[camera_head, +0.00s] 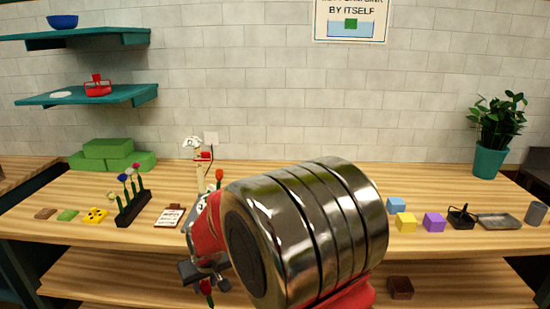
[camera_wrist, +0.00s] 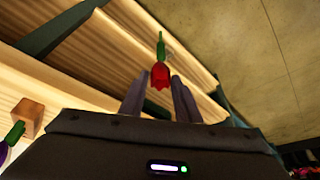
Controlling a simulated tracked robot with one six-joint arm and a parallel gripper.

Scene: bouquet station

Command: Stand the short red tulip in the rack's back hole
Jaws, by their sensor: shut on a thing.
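My gripper (camera_head: 204,271) is low at the table's front edge in the head view, partly hidden by my arm. It is shut on a red tulip (camera_head: 207,287), whose red head shows just below the gripper. In the wrist view, the tulip (camera_wrist: 160,76) sits between the fingers (camera_wrist: 160,95), red head toward the gripper and green stem pointing away. The black rack (camera_head: 132,208) stands on the table to the left, apart from the gripper, with several flowers upright in it. Which of its holes are free is too small to tell.
A card (camera_head: 169,216) lies right of the rack. Another orange-red flower (camera_head: 219,175) shows behind my arm. A brown cube (camera_head: 400,288) sits on the lower shelf.

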